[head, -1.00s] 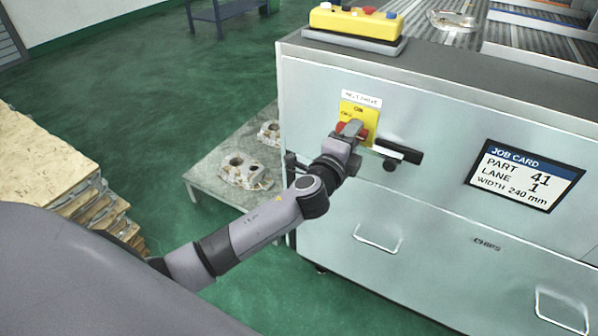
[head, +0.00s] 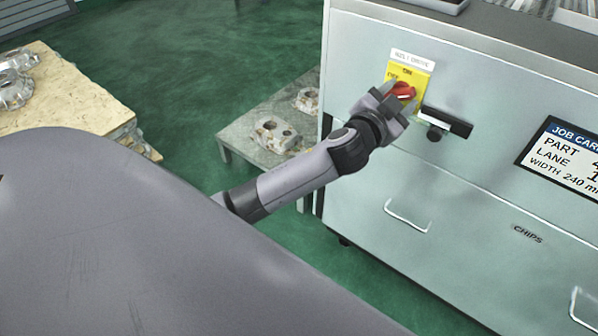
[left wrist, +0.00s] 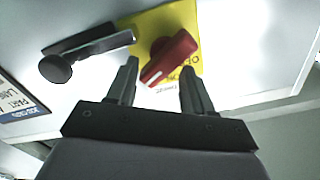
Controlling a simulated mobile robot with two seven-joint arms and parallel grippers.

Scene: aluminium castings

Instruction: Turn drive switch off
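The drive switch is a red rotary knob (head: 404,90) on a yellow plate (head: 420,82), on the front of the grey machine. A white label is above the plate. In the left wrist view the knob (left wrist: 170,58) sits at a slant, with a white mark near its lower-left end. My left gripper (head: 396,99) is at the switch from the lower left. In the left wrist view its fingers (left wrist: 159,68) are apart, with the knob's lower end between or just beyond the tips; contact cannot be told. My right gripper is out of view.
A black handle (head: 447,121) with a round knob sticks out just right of the switch. A job card screen (head: 565,150) and a drawer handle (head: 407,216) are on the same front. A low table (head: 240,140) with castings stands behind my arm; a pallet (head: 80,90) is at left.

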